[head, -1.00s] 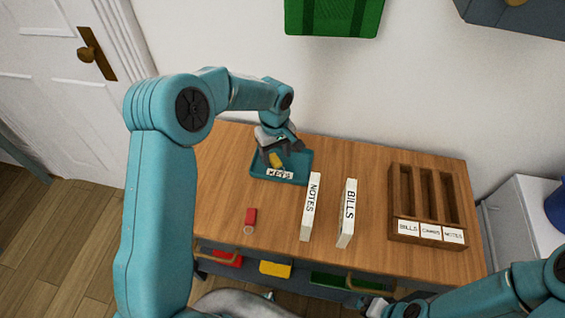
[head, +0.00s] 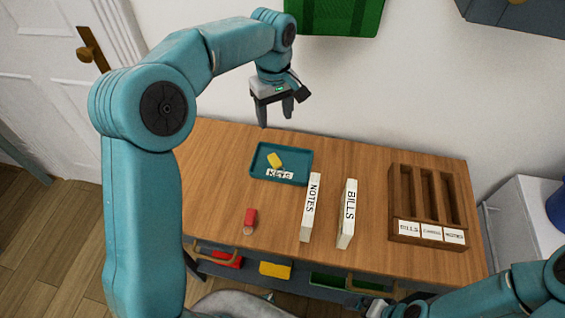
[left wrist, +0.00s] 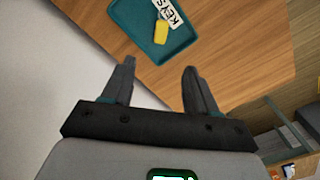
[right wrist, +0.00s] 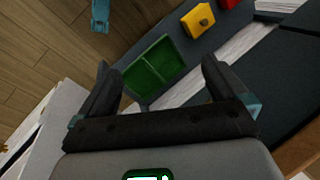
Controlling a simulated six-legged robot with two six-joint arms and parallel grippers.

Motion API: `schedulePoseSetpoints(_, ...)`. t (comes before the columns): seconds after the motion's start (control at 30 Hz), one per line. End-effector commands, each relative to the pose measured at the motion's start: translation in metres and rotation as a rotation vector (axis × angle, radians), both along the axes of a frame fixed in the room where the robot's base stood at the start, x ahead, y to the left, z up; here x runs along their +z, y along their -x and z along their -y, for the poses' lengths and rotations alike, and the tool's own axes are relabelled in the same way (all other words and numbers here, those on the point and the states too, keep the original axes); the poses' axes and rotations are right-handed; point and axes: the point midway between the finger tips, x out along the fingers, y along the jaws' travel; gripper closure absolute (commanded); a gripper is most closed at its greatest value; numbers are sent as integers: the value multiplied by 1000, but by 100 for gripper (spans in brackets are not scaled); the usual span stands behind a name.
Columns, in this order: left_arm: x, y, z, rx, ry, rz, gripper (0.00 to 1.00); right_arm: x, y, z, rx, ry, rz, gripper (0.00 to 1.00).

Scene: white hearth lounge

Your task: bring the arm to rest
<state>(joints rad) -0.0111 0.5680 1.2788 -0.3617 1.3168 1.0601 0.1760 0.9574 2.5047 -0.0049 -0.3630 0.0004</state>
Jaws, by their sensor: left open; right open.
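My left gripper (head: 276,116) is open and empty, raised above the back of the wooden table, beyond the teal tray (head: 256,172). In the left wrist view its two fingers (left wrist: 160,85) stand apart with nothing between them, and the tray (left wrist: 178,53) lies past them. A yellow object (head: 275,160) lies in the tray beside the KEYS label (head: 279,174). My right arm comes in at the lower right of the head view. In the right wrist view my right gripper (right wrist: 158,82) is open and empty, with a green compartment (right wrist: 153,66) beyond it.
White NOTES (head: 311,208) and BILLS (head: 347,213) blocks stand on the table (head: 215,175). A red object (head: 250,217) lies left of them. A wooden slotted rack (head: 398,190) stands at the right. A green wall-mounted item (head: 333,15) hangs above; open air surrounds the left gripper.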

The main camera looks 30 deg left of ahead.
Motion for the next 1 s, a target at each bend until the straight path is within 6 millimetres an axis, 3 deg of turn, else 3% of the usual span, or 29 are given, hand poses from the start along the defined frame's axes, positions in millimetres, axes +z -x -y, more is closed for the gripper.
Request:
schedulePoseSetpoints(0.17,12,0,0,1,1,1,42,1,0,0,0,0,0,0)
schedulePoseSetpoints(0.63,14,0,0,1,0,0,42,2,0,0,0,0,0,0)
schedulePoseSetpoints(1.0,73,0,0,1,0,0,42,62,0,0,0,0,0,0)
